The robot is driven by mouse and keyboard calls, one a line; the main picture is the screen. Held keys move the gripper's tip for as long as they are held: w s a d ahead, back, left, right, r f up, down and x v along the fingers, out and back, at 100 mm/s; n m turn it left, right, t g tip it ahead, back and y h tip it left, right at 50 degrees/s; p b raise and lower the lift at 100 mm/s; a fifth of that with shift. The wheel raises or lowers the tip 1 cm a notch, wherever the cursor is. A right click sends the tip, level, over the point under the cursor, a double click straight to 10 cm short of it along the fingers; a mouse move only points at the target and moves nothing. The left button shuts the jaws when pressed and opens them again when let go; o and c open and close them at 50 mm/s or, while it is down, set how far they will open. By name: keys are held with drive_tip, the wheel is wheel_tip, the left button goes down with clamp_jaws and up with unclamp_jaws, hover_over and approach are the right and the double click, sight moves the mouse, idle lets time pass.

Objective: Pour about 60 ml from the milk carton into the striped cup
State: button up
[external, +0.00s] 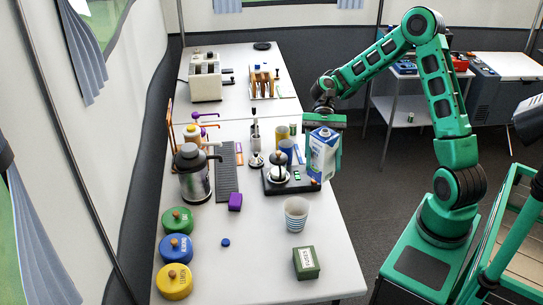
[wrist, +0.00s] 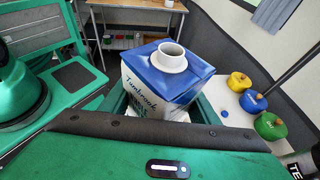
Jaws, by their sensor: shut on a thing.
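The milk carton (external: 322,155) is white and blue with a blue top. My gripper (external: 325,122) is shut on it and holds it at the right edge of the table, close beside the black stand. In the wrist view the carton (wrist: 165,80) stands between the green jaws, its round white spout uncapped at the top. It looks close to upright. The striped cup (external: 296,213) stands upright on the table, nearer the camera than the carton and apart from it. Its contents cannot be made out. The cup is not visible in the wrist view.
A black stand with a metal pot (external: 279,170) sits left of the carton. A green box (external: 306,263) lies in front of the cup. Green, blue and yellow lidded jars (external: 176,249) line the left side, with a blue knob (external: 225,242) nearby. Table around the cup is clear.

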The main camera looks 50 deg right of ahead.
drive_tip(key=shift+d, duration=0.5)
wheel_tip(320, 180, down, 10)
drive_tip(key=shift+s+a+f+h, duration=0.1)
drive_tip(key=shift+a+h, duration=0.05)
drive_tip(key=shift+h, duration=0.15)
